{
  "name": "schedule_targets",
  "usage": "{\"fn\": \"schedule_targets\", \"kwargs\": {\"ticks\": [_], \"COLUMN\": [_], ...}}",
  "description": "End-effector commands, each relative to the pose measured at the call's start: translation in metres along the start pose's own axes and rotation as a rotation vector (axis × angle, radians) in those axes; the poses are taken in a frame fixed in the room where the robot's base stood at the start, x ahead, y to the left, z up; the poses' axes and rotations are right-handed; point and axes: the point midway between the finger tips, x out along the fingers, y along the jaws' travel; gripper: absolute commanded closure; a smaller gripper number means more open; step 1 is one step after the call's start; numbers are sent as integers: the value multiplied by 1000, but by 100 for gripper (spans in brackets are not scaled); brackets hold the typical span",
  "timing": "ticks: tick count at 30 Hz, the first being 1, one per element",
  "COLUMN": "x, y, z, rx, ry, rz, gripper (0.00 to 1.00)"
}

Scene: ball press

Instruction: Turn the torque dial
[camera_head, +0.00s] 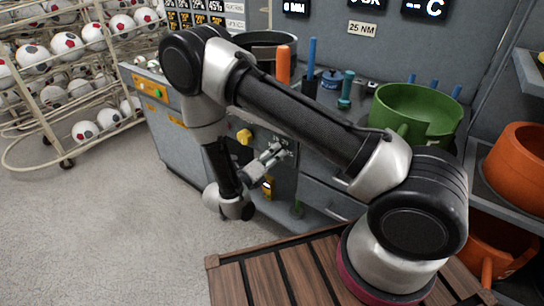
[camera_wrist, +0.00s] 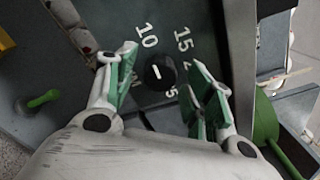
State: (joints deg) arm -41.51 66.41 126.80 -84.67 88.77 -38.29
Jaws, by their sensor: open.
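The torque dial (camera_wrist: 157,77) is a round black knob with a short white pointer line, on a dark panel with white numbers such as 10, 15 and 5 around it. My gripper (camera_wrist: 162,88) is open in the wrist view, with one green-padded finger on each side of the dial; I cannot tell whether either finger touches it. In the head view my gripper (camera_head: 269,160) is at the front panel of the grey workbench (camera_head: 325,200), and the dial cannot be made out there. A "25 NM" label (camera_head: 362,29) is on the back wall.
A yellow knob (camera_head: 244,136) is on the panel left of my gripper. A green-handled lever (camera_wrist: 44,98) is low left in the wrist view. The green ring-shaped mould (camera_head: 425,108) and orange post (camera_head: 283,64) stand on the bench. A ball rack (camera_head: 68,60) is far left; open floor lies before it.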

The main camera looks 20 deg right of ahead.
Motion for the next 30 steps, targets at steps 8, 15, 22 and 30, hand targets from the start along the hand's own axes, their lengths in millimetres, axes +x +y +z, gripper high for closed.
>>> {"fn": "schedule_targets", "kwargs": {"ticks": [8,15,22,30], "x": [0,0,0,0], "y": [0,0,0,0], "z": [0,0,0,0], "rx": [1,2,47,217], "ry": [0,1,1,1], "rz": [0,0,0,1], "gripper": [76,94,94,94]}}
